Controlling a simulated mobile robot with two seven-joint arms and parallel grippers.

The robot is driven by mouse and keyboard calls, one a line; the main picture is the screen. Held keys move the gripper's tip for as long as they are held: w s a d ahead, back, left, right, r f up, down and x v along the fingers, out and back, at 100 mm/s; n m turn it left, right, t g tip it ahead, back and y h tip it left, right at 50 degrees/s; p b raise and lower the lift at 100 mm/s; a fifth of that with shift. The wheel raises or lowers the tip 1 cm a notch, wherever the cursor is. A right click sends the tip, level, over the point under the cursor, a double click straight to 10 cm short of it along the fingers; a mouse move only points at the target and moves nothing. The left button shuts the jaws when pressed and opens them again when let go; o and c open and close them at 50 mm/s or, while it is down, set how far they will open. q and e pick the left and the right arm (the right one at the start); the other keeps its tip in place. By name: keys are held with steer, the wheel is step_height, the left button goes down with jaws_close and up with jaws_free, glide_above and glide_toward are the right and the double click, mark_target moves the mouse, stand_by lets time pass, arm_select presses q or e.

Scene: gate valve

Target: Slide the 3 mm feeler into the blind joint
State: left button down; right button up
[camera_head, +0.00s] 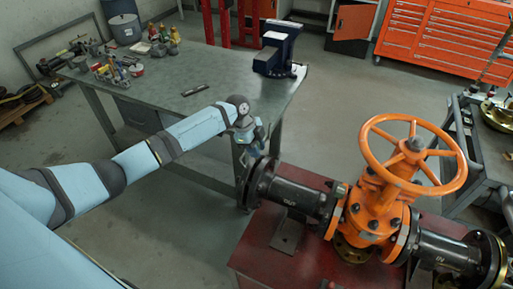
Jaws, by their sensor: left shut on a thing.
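The blind joint is at the black flange pair (257,184) on the left end of the dark pipe stub, beside the orange gate valve (382,203). My left gripper (251,150) is at the upper left of this flange, pointing down and close to its rim. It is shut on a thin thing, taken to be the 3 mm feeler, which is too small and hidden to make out. I cannot tell whether it touches the flange or lies in the gap. My right gripper is not in view.
The valve assembly stands on a red stand (290,262). A grey workbench (215,70) behind carries a dark blue vise (277,52), a small dark flat item (195,89) and assorted tools. An orange handwheel (452,153) rises at the right. A grey cart (468,135) stands farther right.

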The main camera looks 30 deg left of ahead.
arm_select(q)
steer(key=shift+p, duration=0.4)
stand_by(0.6)
steer(key=shift+f+b, duration=1.65)
steer(key=shift+f, duration=1.25)
steer(key=shift+r, duration=0.2)
steer(key=shift+r+p, duration=2.15)
steer(key=shift+r, duration=0.3)
steer(key=shift+p, duration=0.35)
steer(key=shift+f+b, duration=0.6)
steer(key=shift+f, duration=0.3)
